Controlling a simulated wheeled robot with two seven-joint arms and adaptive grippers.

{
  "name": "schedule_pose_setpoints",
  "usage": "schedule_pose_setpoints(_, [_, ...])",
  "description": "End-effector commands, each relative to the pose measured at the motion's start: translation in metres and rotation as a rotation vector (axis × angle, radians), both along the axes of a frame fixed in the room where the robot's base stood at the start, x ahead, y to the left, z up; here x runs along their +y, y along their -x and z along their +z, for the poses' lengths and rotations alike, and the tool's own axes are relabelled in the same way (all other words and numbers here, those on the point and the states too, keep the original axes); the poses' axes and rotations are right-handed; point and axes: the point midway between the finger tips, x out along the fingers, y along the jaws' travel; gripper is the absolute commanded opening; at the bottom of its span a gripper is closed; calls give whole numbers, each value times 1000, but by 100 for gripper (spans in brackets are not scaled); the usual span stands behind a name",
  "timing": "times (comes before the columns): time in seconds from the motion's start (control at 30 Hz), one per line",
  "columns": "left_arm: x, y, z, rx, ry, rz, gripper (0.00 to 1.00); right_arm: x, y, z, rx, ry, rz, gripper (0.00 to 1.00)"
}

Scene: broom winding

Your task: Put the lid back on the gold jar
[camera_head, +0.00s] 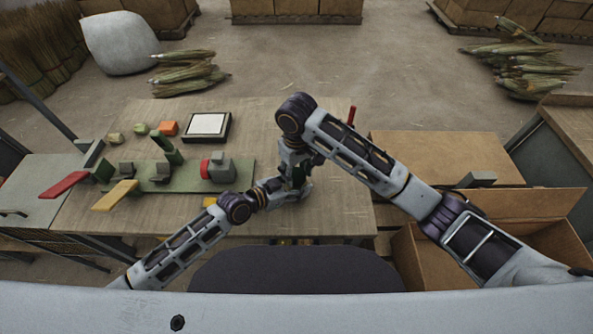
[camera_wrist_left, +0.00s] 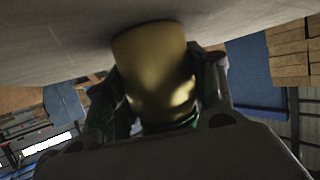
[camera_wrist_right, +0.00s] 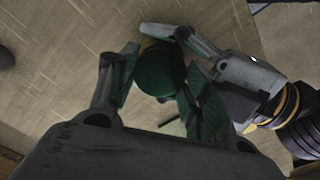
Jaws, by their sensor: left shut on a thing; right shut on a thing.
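The gold jar (camera_wrist_left: 155,65) is a shiny gold cylinder between the fingers of my left gripper (camera_wrist_left: 160,100), which is shut on it. In the head view my left gripper (camera_head: 298,190) is low over the table's right part. My right gripper (camera_head: 296,166) is just above it, pointing down. In the right wrist view my right gripper (camera_wrist_right: 155,78) is shut on the round dark green lid (camera_wrist_right: 160,72). A gold edge of the jar (camera_wrist_right: 148,44) shows right behind the lid. I cannot tell whether the lid is seated or slightly apart.
The wooden table (camera_head: 335,215) has a green fixture board (camera_head: 240,180) with a red-and-grey clamp (camera_head: 217,168) on the left. A black-rimmed white tray (camera_head: 207,125) lies behind. An open cardboard box (camera_head: 420,262) stands at right. The table's front right is clear.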

Motion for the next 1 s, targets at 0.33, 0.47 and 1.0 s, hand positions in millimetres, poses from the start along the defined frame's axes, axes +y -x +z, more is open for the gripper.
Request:
schedule_pose_setpoints(0.33, [0, -1, 0, 0, -2, 1, 0, 2, 2, -1, 4, -6, -335, 20])
schedule_pose_setpoints(0.47, [0, 0, 0, 0, -2, 1, 0, 3, 2, -1, 5, -6, -465, 20])
schedule_pose_setpoints(1.0, [0, 0, 0, -1, -1, 0, 0, 1, 0, 0, 2, -4, -561, 70])
